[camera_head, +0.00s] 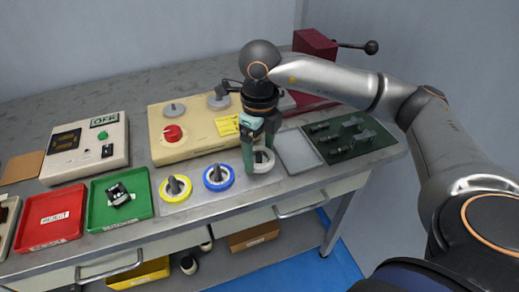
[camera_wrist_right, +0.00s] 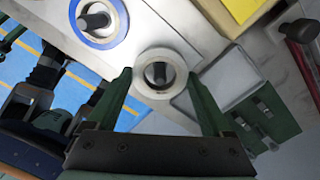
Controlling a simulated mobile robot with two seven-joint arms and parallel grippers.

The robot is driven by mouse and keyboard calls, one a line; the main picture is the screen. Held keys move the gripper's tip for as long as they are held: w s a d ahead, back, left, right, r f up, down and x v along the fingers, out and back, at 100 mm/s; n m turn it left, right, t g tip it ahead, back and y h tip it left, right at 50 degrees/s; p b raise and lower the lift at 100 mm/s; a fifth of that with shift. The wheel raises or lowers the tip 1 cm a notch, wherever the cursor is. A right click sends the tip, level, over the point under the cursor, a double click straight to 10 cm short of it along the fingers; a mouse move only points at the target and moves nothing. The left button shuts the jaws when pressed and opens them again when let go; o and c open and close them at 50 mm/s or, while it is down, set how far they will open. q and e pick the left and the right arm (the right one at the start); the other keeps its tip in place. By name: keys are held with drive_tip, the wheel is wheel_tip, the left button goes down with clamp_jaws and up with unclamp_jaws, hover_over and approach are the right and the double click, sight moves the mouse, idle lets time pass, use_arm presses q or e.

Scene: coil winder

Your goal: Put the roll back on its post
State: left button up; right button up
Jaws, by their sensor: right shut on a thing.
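The white roll (camera_head: 264,168) is at the right end of the row of rolls near the table's front edge. My right gripper (camera_head: 259,158) reaches down from above and is shut on it, one green finger on each side. In the right wrist view the roll (camera_wrist_right: 160,93) lies between the fingertips. A grey post (camera_wrist_right: 158,72) shows through its hole. I cannot tell whether the roll rests fully down on the base. My left gripper is not in view.
A blue roll (camera_head: 218,184) and a yellow roll (camera_head: 162,190) sit around posts to the left. The cream winder (camera_head: 190,148) stands behind. A grey tray (camera_head: 298,151) and a dark green board (camera_head: 350,151) lie close on the right. Green (camera_head: 100,213) and red trays (camera_head: 40,236) are farther left.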

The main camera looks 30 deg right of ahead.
drive_tip(key=shift+f+b, duration=0.8)
drive_tip(key=shift+f, duration=0.3)
drive_tip(key=shift+f, duration=0.1)
drive_tip(key=o, duration=1.1)
